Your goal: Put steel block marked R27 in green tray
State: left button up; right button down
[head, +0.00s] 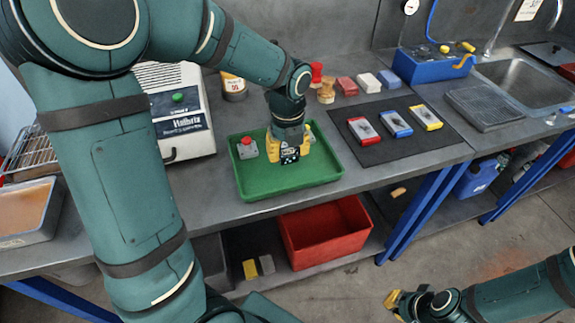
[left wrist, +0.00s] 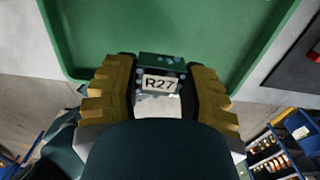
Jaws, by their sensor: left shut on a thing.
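The green tray (head: 322,167) lies on the bench in the middle of the head view. My left gripper (head: 287,153) points down over the tray's inside. In the left wrist view, its yellow fingers stand on both sides of the steel block (left wrist: 160,84), whose label reads R27, and they are shut on it. The tray floor lies beyond the block; I cannot tell whether the block touches it. In the head view the gripper mostly hides the block. My right gripper (head: 394,301) is low at the lower right, away from the bench, and its opening is unclear.
A grey box with a red knob (head: 247,149) is in the tray, left of my gripper. A black mat (head: 385,152) with several coloured blocks lies right. A red bin (head: 325,235) is below the bench.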

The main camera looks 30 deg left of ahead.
aim_at(288, 172)
pick_arm(q)
notch_tip(288, 172, down, 5)
jog(key=shift+r+b, duration=0.1)
jog(key=shift+b, duration=0.6)
jog(key=shift+f, duration=0.2)
jog(key=o, duration=1.2)
jog(key=shift+o, duration=0.2)
notch_tip(288, 172, up, 12)
jog(key=p, duration=0.3)
jog(key=shift+r, duration=0.2)
